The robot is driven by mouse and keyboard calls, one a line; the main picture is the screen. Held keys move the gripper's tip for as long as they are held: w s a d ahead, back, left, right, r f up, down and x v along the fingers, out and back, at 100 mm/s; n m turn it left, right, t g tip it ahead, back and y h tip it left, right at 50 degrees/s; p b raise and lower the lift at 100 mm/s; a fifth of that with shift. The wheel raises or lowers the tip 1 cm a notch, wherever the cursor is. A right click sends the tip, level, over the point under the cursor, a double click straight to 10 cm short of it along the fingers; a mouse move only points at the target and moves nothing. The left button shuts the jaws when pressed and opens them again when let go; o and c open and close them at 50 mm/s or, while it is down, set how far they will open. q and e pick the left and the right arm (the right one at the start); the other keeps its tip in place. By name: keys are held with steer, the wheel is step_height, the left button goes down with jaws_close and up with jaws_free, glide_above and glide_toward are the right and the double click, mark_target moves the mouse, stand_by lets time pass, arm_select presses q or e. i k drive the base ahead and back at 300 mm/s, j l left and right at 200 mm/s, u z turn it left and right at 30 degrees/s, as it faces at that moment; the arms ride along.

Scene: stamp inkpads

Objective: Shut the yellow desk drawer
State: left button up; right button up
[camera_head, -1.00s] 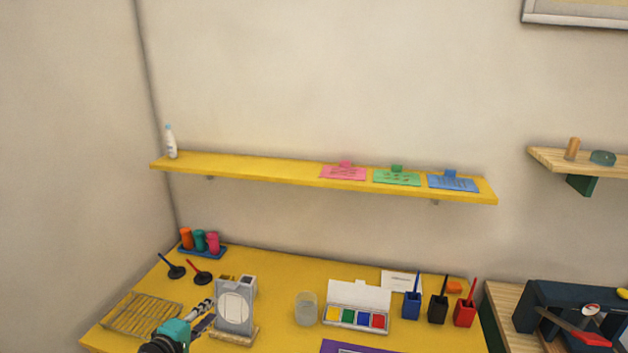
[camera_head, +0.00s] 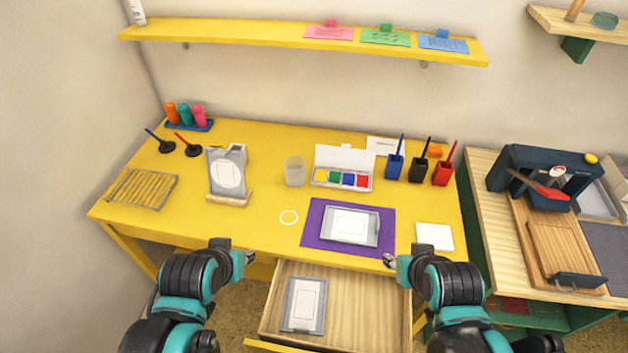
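The yellow desk drawer (camera_head: 356,325) is pulled out below the desk's front edge. Its pale wooden inside shows, and a grey framed plate (camera_head: 304,305) lies in its left part. Only a strip of its yellow front shows at the bottom of the picture. My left gripper (camera_head: 248,257) is near the desk's front edge, beside the drawer's back left corner. My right gripper (camera_head: 390,260) is at the desk's front edge, near the drawer's back right corner. Neither appears to hold anything. The fingers are too small to tell open from shut.
A wooden side table (camera_head: 500,240) with a press stands right.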

mark_target(366, 313)
steer(key=k+u, duration=0.2)
steer(key=k, duration=0.45)
steer(key=k+u, duration=0.3)
steer(key=k+j+u, duration=0.25)
steer(key=k+l, duration=0.1)
